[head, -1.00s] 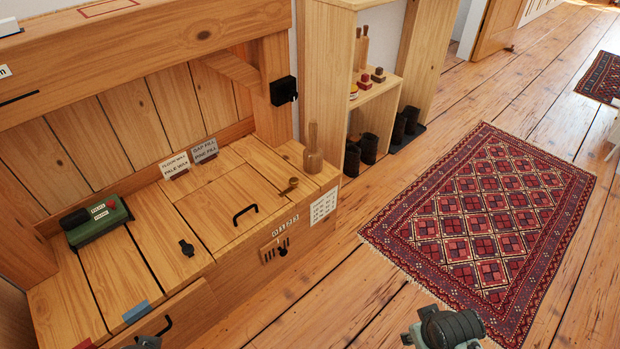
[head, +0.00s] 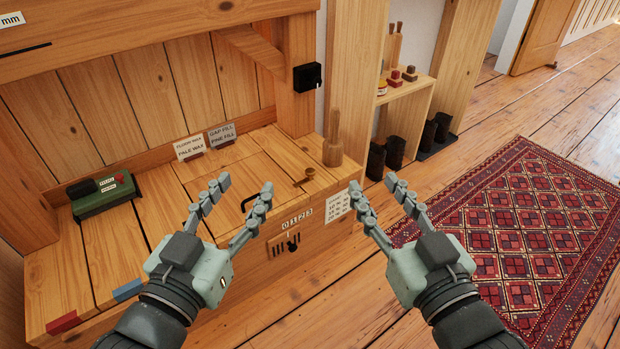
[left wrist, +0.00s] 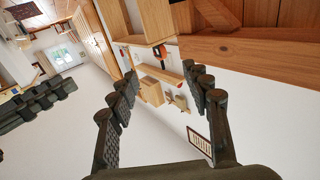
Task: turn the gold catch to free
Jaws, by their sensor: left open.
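The gold catch (head: 305,177) is a small brass lever on the bench top (head: 235,160), near its right end beside a wooden mallet (head: 333,145). My left gripper (head: 244,187) is open and empty, raised in front of the bench with its fingers spread. In the picture its tips lie left of the catch and overlap the bench top. My right gripper (head: 374,186) is also open and empty, raised to the right of the catch. Neither touches it. The left wrist view shows the left fingers (left wrist: 161,95) spread, with no catch in sight.
A black handle (head: 246,200) is partly hidden by the left fingers. A slotted plate with a black knob (head: 292,245) is on the bench front. A green box (head: 104,196) sits at left; two label cards (head: 222,136) stand behind. Open floor and a rug (head: 530,230) lie right.

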